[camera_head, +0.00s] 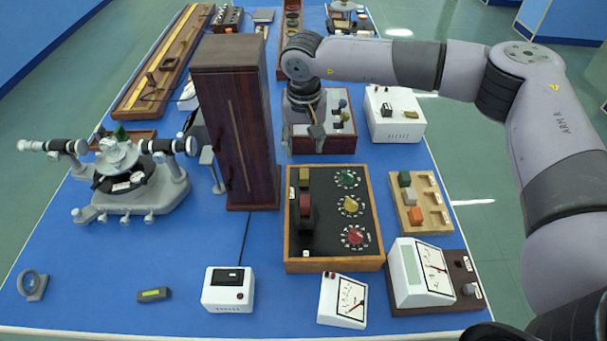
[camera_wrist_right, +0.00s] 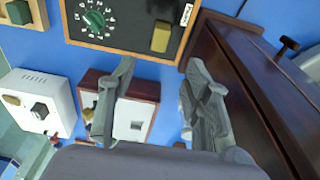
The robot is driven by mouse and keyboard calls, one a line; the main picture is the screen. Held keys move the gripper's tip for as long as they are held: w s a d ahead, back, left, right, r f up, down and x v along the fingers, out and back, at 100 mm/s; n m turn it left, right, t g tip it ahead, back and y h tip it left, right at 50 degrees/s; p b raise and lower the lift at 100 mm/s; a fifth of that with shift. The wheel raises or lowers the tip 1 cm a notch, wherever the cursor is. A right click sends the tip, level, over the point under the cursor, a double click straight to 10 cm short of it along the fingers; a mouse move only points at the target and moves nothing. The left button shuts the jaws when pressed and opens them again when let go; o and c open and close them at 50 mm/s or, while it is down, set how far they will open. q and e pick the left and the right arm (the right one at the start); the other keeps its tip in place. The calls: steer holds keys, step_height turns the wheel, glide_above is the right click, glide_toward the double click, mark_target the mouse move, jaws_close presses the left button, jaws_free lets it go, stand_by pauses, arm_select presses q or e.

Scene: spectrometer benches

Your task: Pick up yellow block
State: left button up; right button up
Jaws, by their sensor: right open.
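A yellow block (camera_head: 304,175) sits at the upper left of the black panel (camera_head: 330,232) in a wooden frame, above a red block (camera_head: 305,203). In the right wrist view the yellow block (camera_wrist_right: 161,37) lies beyond the fingertips, roughly in line with the gap between them. My right gripper (camera_head: 305,133) points down behind the panel's far edge, apart from the block. In the wrist view its two fingers (camera_wrist_right: 161,72) are spread with nothing between them. My left gripper is not in view.
A tall dark wooden cabinet (camera_head: 228,120) stands close left of my right gripper. A wooden-sided instrument (camera_head: 333,143) is below it and a white box (camera_head: 395,115) is to its right. A tray of small blocks (camera_head: 428,220) lies right of the panel.

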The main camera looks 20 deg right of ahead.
steer(key=p, duration=0.1)
glide_above(304, 173)
steer(key=f, duration=0.5)
steer(key=shift+s+a, duration=0.15)
steer(key=shift+s, duration=0.05)
steer(key=shift+f, duration=0.25)
step_height(304, 173, down, 4)
steer(key=shift+f+p, duration=0.2)
steer(key=shift+p, duration=1.05)
steer(key=shift+w+f, duration=0.1)
steer(key=shift+f, duration=0.25)
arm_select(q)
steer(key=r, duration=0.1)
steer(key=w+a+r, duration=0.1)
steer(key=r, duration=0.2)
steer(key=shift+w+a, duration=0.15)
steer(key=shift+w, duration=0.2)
arm_select(e)
jaws_close()
